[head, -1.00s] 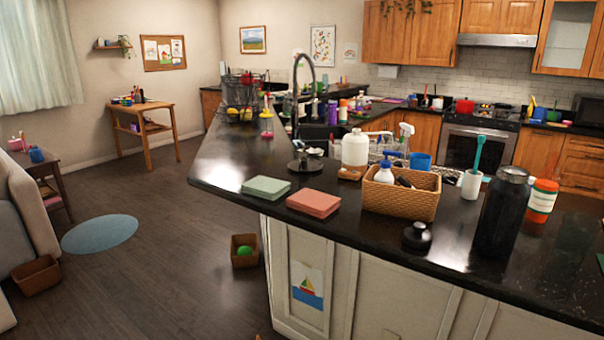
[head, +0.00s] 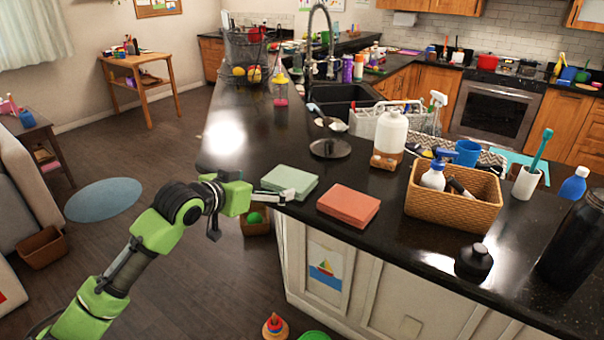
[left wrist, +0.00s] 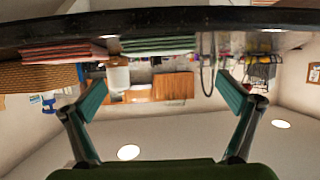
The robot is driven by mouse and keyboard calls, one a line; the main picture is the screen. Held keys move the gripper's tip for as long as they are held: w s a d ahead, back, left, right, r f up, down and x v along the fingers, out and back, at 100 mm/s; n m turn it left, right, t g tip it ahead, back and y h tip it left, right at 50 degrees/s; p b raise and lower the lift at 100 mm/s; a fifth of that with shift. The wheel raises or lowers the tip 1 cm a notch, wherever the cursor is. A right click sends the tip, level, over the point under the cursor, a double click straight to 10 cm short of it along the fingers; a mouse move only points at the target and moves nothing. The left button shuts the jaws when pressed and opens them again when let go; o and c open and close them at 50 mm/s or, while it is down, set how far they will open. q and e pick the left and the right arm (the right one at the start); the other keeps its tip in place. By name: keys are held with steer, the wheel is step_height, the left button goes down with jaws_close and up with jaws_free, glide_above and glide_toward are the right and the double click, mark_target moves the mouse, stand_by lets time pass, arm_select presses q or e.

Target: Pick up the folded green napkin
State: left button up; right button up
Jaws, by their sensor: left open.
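The folded green napkin (head: 290,181) lies flat on the black counter near its left front edge. The folded pink napkin (head: 349,203) lies just right of it. My left gripper (head: 287,196) reaches in from the left, at the green napkin's near side, and overlaps its front edge in the head view. In the left wrist view, which is upside down, the fingers (left wrist: 165,95) are spread wide with nothing between them. The green napkin (left wrist: 150,46) shows edge-on beyond and between them. Contact cannot be told. My right gripper is not in view.
A wicker basket (head: 452,205) with bottles, a soap bottle (head: 390,140) and a black lid (head: 473,262) stand to the right. The faucet (head: 328,95) and sink are behind. The counter left of the green napkin is clear.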

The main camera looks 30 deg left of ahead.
mark_target(289, 178)
arm_select(q)
steer(key=p+x, duration=0.1)
steer(key=x, duration=0.6)
steer(key=shift+d+p, duration=0.1)
steer(key=shift+p, duration=0.2)
steer(key=shift+w, duration=0.2)
steer(key=shift+w+p, duration=0.35)
steer(key=shift+p, duration=0.05)
steer(key=p+x, duration=0.1)
steer(key=x, duration=0.3)
steer(key=shift+w+f+p, duration=0.15)
steer(key=shift+w+p, duration=0.05)
steer(key=shift+p, duration=0.1)
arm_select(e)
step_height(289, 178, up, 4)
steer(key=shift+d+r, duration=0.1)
arm_select(q)
steer(key=shift+c, duration=0.4)
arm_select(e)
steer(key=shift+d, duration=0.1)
arm_select(q)
steer(key=c, duration=0.6)
steer(key=shift+c, duration=1.1)
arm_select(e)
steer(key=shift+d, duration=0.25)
